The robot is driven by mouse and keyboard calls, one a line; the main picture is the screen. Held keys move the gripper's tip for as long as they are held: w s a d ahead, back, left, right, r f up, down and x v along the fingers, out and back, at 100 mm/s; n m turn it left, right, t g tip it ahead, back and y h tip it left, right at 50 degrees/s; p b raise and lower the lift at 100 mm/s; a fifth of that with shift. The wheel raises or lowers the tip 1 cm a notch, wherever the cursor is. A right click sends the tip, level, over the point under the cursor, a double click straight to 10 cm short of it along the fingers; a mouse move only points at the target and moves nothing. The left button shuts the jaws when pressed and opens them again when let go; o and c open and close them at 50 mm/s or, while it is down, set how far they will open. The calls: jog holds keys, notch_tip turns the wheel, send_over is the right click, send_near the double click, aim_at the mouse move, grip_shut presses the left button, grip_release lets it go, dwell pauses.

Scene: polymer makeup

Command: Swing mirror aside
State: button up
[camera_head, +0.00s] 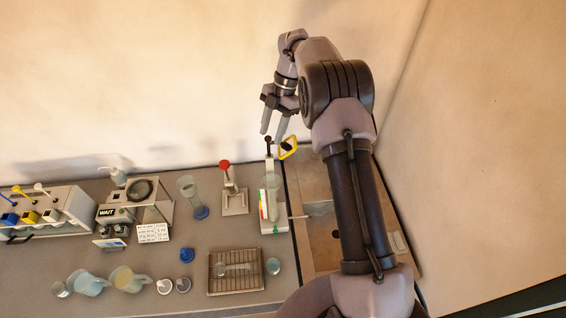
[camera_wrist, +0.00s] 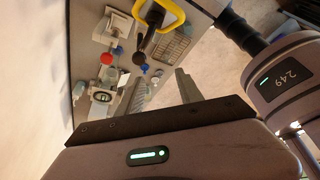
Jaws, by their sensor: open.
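A yellow-framed piece (camera_head: 288,148), possibly the mirror, sits at the top of a slim upright stand (camera_head: 270,185) with a dark knob (camera_head: 268,140). I cannot tell for sure that it is the mirror. In the wrist view the yellow frame (camera_wrist: 172,10) shows at the top, beyond the fingertips, beside dark round knobs. My gripper (camera_head: 273,137) is open and points down just above the knob and the frame. In the wrist view my gripper (camera_wrist: 161,78) has its two fingers apart with nothing held between them.
A red-topped stand (camera_head: 230,187) and a glass cylinder (camera_head: 188,190) stand to the left. A wire rack (camera_head: 235,272), pitchers (camera_head: 128,280) and a device marked WAIT (camera_head: 112,212) are on the bench. A sink (camera_head: 325,225) lies to the right. The back wall is close behind.

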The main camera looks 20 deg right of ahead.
jog(key=s+r+b, duration=0.1)
jog(key=s+b, duration=0.2)
jog(key=s, duration=0.9)
jog(key=shift+s+r+b, duration=0.15)
jog(key=shift+s+b, duration=0.25)
jog(key=shift+c, duration=1.1)
jog(key=shift+w+d+f+m+b, duration=0.15)
jog(key=shift+f+m+b, duration=0.2)
jog(key=shift+b, duration=0.55)
jog(key=c, duration=0.3)
jog(key=d+f+m+t+b, duration=0.1)
jog(key=b, duration=0.3)
jog(key=d+f+m+t+b, duration=0.1)
jog(key=m+t+b, duration=0.1)
jog(key=b, duration=0.2)
jog(key=shift+w+f+t, duration=0.1)
jog(key=shift+w+t, duration=0.2)
jog(key=shift+w, duration=0.05)
grip_shut()
jog(key=s+d+m+t+b, duration=0.2)
jog(key=d+m+t+b, duration=0.4)
jog(key=b, duration=0.5)
jog(key=w+a+f, duration=0.3)
jog(key=w+f, duration=0.4)
jog(key=w, duration=0.2)
jog(key=shift+w+a+m+h+p, duration=0.3)
jog(key=shift+a+m+h+p, duration=0.05)
jog(key=shift+h+p, duration=0.05)
